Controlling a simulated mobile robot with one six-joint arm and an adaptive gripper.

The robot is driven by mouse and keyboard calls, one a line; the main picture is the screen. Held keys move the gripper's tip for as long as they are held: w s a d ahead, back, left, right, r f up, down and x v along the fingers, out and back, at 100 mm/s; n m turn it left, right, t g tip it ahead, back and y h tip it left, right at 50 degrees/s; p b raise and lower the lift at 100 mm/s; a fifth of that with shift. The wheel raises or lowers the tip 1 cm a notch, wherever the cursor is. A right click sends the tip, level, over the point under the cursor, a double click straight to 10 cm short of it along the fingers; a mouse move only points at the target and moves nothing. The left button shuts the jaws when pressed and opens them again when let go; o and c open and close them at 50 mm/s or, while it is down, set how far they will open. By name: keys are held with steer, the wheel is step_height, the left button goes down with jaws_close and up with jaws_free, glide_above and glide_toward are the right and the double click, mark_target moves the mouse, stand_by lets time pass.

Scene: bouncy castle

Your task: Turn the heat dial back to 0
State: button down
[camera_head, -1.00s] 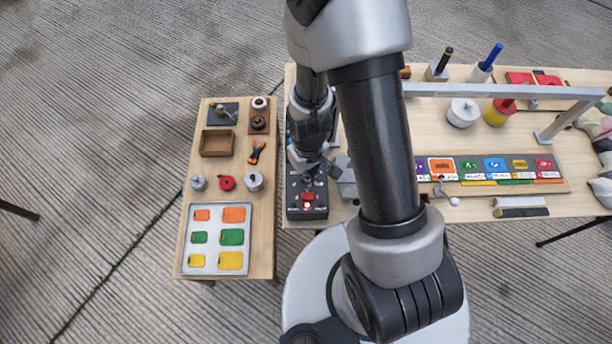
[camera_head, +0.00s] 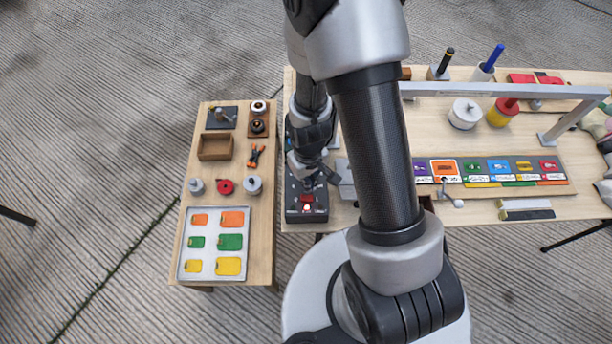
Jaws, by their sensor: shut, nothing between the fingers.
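A dark control box (camera_head: 293,212) sits at the left front of the larger table. It has a red part (camera_head: 307,199) and a bright spot near its front edge. My gripper (camera_head: 308,186) is shut and empty, pointing down over the middle of the box, just behind the red part. I cannot tell whether the fingertips touch the box. The heat dial cannot be made out; my gripper and wrist cover much of the box's top. The dial's markings are too small to read.
A grey block (camera_head: 346,180) stands right of the box. A separate side table (camera_head: 262,240) on the left holds a tray (camera_head: 211,275), a wooden box (camera_head: 215,147) and small knobs.

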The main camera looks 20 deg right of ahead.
steer(key=shift+f, duration=0.35)
steer(key=shift+d, duration=0.45)
steer(key=shift+w+d+b, duration=0.2)
steer(key=shift+d+b, duration=0.25)
steer(key=shift+d, duration=0.15)
steer(key=c, duration=2.4)
jaws_free()
steer(key=c, duration=2.1)
jaws_free()
steer(key=shift+w+d, duration=0.1)
steer(key=shift+w, duration=0.15)
steer(key=shift+w+d, duration=0.25)
steer(key=shift+d, duration=0.05)
jaws_close()
steer(key=shift+s, duration=0.25)
steer(key=shift+d+r, duration=0.1)
steer(key=shift+d, duration=0.1)
